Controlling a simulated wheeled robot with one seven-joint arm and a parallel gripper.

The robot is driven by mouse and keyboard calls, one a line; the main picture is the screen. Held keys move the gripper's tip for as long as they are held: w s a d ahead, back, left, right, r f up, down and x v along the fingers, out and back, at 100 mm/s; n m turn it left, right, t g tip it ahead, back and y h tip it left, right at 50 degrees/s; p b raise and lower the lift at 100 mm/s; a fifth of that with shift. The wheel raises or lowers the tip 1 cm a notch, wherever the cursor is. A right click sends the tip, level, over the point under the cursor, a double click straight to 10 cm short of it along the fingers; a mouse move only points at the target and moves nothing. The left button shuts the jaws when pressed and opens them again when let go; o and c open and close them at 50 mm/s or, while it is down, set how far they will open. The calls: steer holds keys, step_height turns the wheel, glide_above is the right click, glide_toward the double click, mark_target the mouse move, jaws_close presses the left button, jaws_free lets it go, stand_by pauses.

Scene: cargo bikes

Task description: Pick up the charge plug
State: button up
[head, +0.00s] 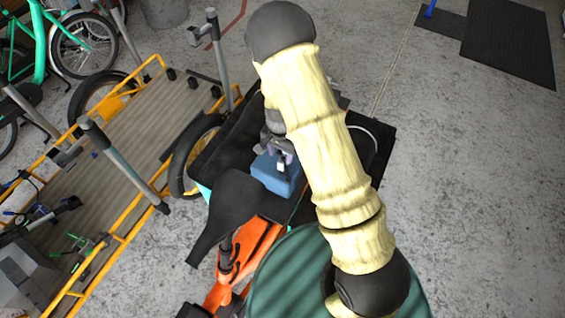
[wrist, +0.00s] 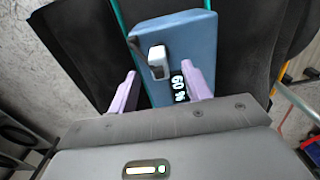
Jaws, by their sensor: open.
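The charge plug (wrist: 158,62) is a small white block with a dark edge. It sits on the top face of a blue battery box (wrist: 186,30). In the head view the blue box (head: 270,175) lies in the dark cargo bike, and the pale plug (head: 281,164) shows just below my gripper. The plug lies ahead between the finger lines, nearer the left finger. No contact with it is visible.
A black bike saddle (head: 232,205) is close by at the left, above an orange frame (head: 248,250). A yellow-railed cargo platform (head: 135,125) stands further left. Open floor (head: 460,200) lies at the right.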

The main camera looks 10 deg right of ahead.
mark_target(283, 157)
steer(key=f, duration=0.2)
steer(key=f+p, duration=0.1)
steer(key=f, duration=0.1)
steer(key=shift+w+d, duration=0.2)
steer(key=shift+d, duration=0.15)
steer(key=shift+f, duration=0.6)
jaws_close()
